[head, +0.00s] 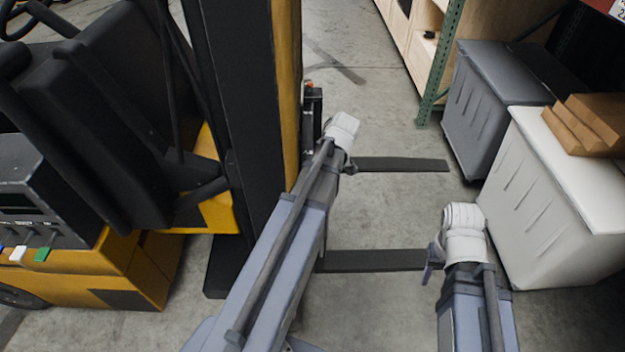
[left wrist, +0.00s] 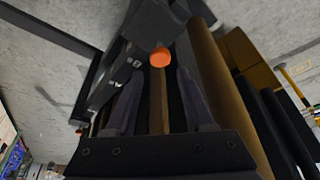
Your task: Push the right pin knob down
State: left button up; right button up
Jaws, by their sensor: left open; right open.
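An orange-red pin knob (left wrist: 160,57) shows in the left wrist view, just beyond the fingertips of my left gripper (left wrist: 159,80). That gripper is open, with one finger to each side below the knob, and I see no contact. A small red knob (head: 308,84) also shows in the head view, by the forklift's mast. I cannot tell whether it is the right one. In the head view, my left gripper is mostly hidden behind its own wrist. My right gripper (head: 431,264) is open and empty, over the floor near the fork tip.
The yellow and black forklift (head: 135,268) fills the left side. Its two dark forks (head: 400,164) reach right, low over the floor. A grey tote (head: 482,95), a white tote (head: 540,205) with cardboard boxes (head: 590,125), and a green rack post (head: 440,65) stand right.

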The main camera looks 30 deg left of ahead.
pick_arm(q)
jog(key=b+x, duration=0.4)
jog(key=x, duration=0.2)
jog(key=shift+b, duration=0.35)
jog(key=shift+r, duration=0.1)
grip_shut()
dwell(1.0)
